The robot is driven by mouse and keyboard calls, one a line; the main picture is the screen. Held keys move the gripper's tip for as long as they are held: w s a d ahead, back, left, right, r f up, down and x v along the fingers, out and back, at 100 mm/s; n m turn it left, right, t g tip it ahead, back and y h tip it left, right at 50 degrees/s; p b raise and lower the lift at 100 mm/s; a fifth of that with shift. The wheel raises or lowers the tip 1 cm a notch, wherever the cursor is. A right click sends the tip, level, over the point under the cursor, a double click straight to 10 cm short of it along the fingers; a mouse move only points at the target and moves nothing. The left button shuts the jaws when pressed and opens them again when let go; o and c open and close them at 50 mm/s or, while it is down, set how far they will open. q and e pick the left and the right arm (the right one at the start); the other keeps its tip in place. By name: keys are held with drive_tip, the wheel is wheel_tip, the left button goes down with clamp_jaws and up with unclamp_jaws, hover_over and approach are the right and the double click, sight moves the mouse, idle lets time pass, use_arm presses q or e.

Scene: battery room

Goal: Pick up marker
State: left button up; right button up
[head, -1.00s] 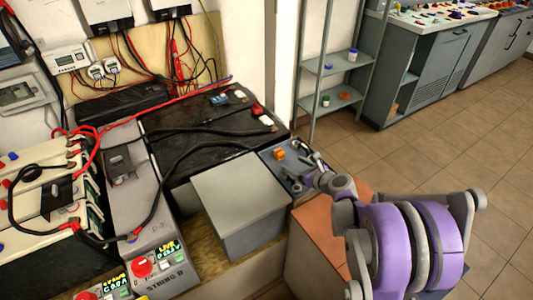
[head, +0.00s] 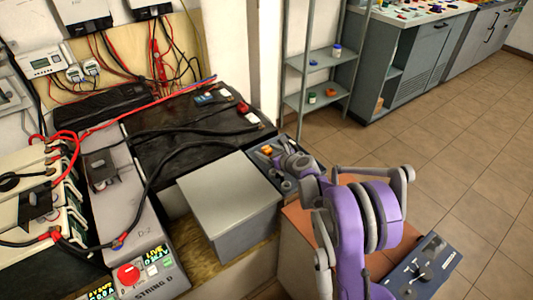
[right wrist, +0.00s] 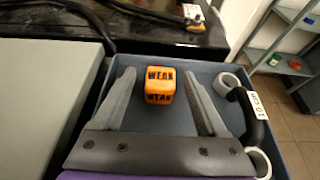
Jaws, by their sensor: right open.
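The marker looks to be a small orange cube with dark lettering (right wrist: 160,85) on the blue-grey tray (right wrist: 130,120) in the right wrist view. It also shows in the head view (head: 267,150), at the tray's far part. My right gripper (right wrist: 160,100) is open, with one grey finger on each side of the cube and a gap on both sides. In the head view my right gripper (head: 284,165) is just nearer than the cube, over the tray. My left gripper is not in view.
A grey box (head: 225,190) stands directly left of the tray. A black battery top with cables (head: 190,130) lies behind. A black handle labelled 10 cm (right wrist: 250,115) sits at the tray's right side. Shelves (head: 317,75) stand farther back; the floor at right is open.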

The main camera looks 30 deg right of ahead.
drive_tip(key=shift+w+f, duration=0.1)
drive_tip(key=shift+w, duration=0.15)
drive_tip(key=shift+s, duration=0.1)
clamp_jaws()
